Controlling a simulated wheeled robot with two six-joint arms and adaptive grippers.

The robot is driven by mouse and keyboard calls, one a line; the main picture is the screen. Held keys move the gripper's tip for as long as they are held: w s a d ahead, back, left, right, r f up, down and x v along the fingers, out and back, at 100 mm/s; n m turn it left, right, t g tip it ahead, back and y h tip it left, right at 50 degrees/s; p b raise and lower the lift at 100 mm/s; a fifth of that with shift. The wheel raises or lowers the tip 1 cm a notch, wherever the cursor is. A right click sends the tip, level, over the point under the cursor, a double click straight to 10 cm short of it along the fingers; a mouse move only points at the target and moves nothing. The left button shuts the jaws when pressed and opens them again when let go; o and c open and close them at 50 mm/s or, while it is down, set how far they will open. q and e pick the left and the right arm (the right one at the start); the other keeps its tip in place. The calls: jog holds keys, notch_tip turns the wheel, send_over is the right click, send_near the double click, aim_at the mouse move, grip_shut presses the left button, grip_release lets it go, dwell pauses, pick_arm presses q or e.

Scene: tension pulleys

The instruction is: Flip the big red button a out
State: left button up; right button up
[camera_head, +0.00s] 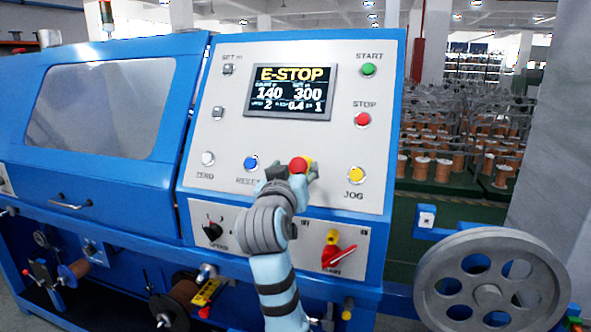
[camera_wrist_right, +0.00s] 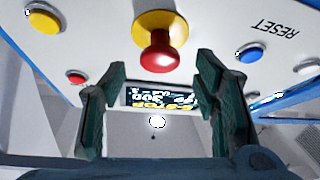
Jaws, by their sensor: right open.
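The big red button (camera_head: 298,164) is a mushroom head on a yellow collar, low in the middle of the sloped control panel. In the right wrist view the red button (camera_wrist_right: 156,52) stands out from its yellow collar (camera_wrist_right: 160,24). My right gripper (camera_head: 293,172) is in front of it, and its arm hides part of the panel. In the wrist view the right gripper (camera_wrist_right: 160,70) is open, with a dark finger on each side of the button's line and space between. I cannot tell whether a finger touches the button. My left gripper is not in view.
A display (camera_head: 290,90) reads E-STOP. Close by are a blue RESET button (camera_head: 251,163) and a yellow JOG button (camera_head: 356,174). A red rotary switch (camera_head: 338,256) sits below. A spoked wheel (camera_head: 490,285) stands at the right.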

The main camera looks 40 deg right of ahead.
jog(key=v, duration=0.6)
